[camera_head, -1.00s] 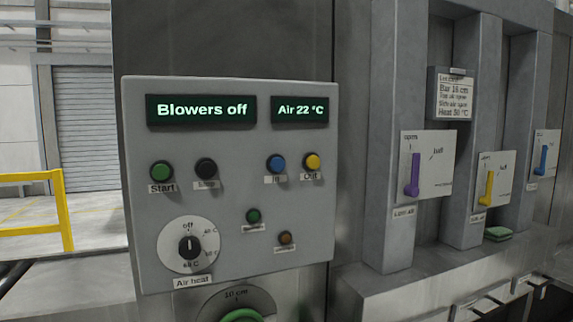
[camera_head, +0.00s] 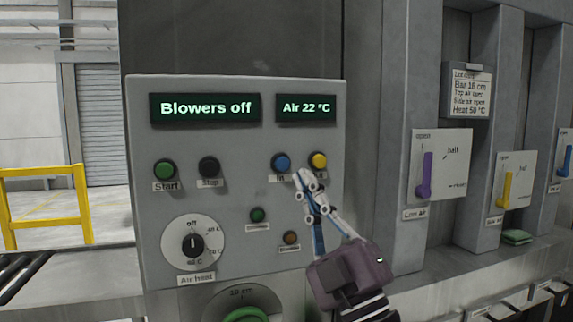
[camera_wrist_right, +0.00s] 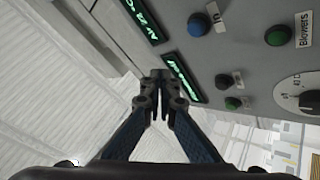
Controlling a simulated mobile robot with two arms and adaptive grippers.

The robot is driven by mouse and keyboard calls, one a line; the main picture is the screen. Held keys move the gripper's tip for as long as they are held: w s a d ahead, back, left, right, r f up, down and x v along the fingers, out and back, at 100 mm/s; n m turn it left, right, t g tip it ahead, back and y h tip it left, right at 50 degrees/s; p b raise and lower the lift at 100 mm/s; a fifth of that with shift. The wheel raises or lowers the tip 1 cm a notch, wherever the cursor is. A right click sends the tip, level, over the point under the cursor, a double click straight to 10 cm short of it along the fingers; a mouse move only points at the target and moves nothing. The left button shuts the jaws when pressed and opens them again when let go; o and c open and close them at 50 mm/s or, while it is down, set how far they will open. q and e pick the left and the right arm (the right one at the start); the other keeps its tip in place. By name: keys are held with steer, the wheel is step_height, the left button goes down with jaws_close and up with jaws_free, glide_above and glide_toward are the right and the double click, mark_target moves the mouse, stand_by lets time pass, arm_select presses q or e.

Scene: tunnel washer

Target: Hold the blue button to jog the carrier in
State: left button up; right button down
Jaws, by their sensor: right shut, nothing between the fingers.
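The blue button (camera_head: 281,162), labelled "In", is on the grey control panel (camera_head: 145,240), left of the yellow button (camera_head: 318,161). My right gripper (camera_head: 304,177) is shut and empty. In the head view its fingertips are just below and right of the blue button, partly covering the labels under both buttons. I cannot tell whether they touch the panel. In the right wrist view the blue button (camera_wrist_right: 198,24) is up and right of the closed fingertips (camera_wrist_right: 160,84), visibly apart from them. My left gripper is not in view.
The displays (camera_head: 205,108) read "Blowers off" and "Air 22 °C". Green Start (camera_head: 165,168) and black Stop (camera_head: 209,167) buttons are at the left. A small green button (camera_head: 257,214), an orange one (camera_head: 291,238) and a heat dial (camera_head: 190,244) lie below. A purple lever (camera_head: 426,176) stands right.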

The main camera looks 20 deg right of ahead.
mark_target(282, 164)
steer(key=shift+s+r+y, duration=0.2)
steer(key=shift+r+y, duration=0.1)
steer(key=shift+w+a+b, duration=0.15)
steer(key=shift+w+b, duration=0.3)
steer(key=shift+w, duration=4)
steer(key=shift+w, duration=0.1)
steer(key=shift+w, duration=0.3)
